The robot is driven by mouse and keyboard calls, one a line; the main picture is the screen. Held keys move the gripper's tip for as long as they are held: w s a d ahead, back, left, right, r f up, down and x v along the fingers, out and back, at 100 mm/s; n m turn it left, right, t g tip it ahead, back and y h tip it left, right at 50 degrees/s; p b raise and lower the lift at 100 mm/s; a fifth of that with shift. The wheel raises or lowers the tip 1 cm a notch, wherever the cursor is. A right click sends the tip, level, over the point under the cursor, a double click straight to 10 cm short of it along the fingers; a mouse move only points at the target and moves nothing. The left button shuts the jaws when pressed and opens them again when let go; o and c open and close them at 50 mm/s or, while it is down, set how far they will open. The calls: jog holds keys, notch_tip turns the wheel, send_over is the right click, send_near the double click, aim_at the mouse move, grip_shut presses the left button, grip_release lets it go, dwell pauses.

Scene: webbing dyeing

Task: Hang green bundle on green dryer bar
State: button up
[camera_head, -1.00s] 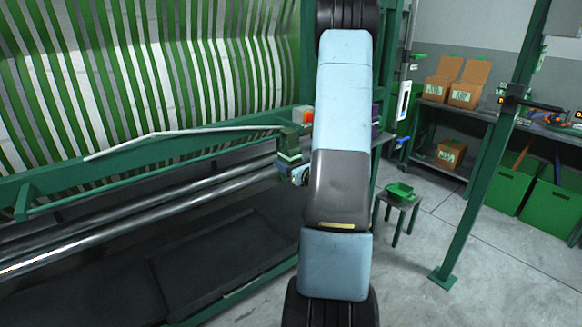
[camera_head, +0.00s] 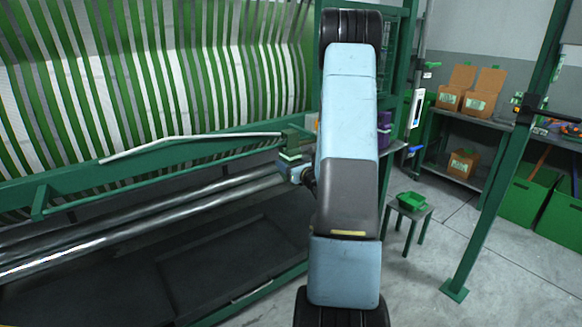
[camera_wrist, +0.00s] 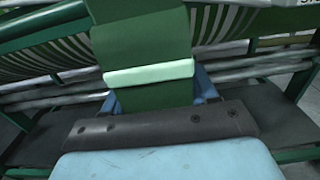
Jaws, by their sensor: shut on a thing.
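The green bundle, a dark green block with a pale green band, shows large in the wrist view (camera_wrist: 145,45). In the head view it is small (camera_head: 291,142), just left of my arm. My gripper (camera_wrist: 155,98) is shut on it, with blue fingers on either side of its lower part. In the head view my gripper (camera_head: 294,168) is partly hidden by my arm. A long green bar (camera_head: 110,176) of the machine runs left from beside the bundle. I cannot tell whether they touch, or whether this is the dryer bar.
Green and white webbing strips (camera_head: 150,80) hang behind the bar. Metal rollers (camera_head: 150,215) and a dark tray (camera_head: 220,255) lie below. At right are a green post (camera_head: 490,190), a small stool with a green tray (camera_head: 411,199), and shelves with cardboard boxes (camera_head: 484,92).

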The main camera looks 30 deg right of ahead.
jog(key=shift+w, duration=0.9)
jog(key=shift+f, duration=1.4)
jog(key=o, duration=1.2)
jog(key=shift+o, duration=0.2)
jog(key=shift+s, duration=0.1)
